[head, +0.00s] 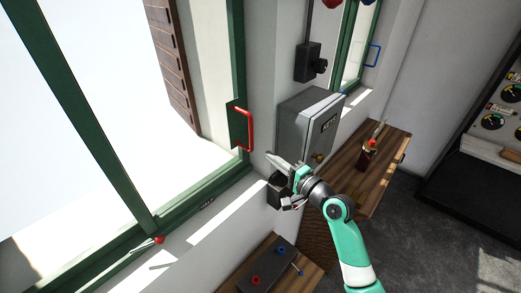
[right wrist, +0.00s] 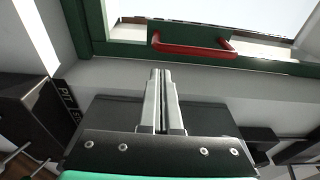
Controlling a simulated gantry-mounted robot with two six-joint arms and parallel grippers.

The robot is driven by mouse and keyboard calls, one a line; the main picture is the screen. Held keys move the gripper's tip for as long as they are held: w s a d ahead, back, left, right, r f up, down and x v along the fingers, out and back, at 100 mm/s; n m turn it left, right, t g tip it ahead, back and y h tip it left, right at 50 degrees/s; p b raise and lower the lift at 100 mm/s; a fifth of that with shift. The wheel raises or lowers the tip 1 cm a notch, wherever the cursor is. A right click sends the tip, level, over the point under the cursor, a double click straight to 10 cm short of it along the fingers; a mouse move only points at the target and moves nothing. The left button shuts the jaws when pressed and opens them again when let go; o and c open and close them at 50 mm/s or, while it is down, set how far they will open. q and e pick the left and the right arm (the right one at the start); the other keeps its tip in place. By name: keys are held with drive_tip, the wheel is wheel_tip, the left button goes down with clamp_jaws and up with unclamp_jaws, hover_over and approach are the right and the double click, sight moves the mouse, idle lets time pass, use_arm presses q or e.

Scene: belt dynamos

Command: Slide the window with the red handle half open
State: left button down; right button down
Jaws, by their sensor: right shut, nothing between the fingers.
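The window with the red handle has a green frame (head: 239,60) and fills the left of the head view. Its red handle (head: 248,130) is upright on a green plate at the right side; it also shows in the right wrist view (right wrist: 190,50), ahead of the fingertips. A "HALF" label (head: 207,203) is on the sill below the window. My right gripper (head: 270,158) is below and right of the handle, apart from it. In the right wrist view its fingers (right wrist: 162,75) are together, with nothing between them. My left gripper is not in view.
A grey "KEYS" box (head: 308,118) is on the wall right of the gripper. A second window has a blue handle (head: 374,55). A latch with a red knob (head: 158,240) is on the sill. A wooden bench (head: 385,165) and dark knob box (head: 268,265) stand below.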

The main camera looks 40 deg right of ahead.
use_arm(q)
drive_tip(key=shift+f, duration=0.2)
use_arm(e)
drive_tip(key=w, duration=0.5)
drive_tip(key=shift+w+d, duration=0.1)
drive_tip(key=shift+w, duration=0.2)
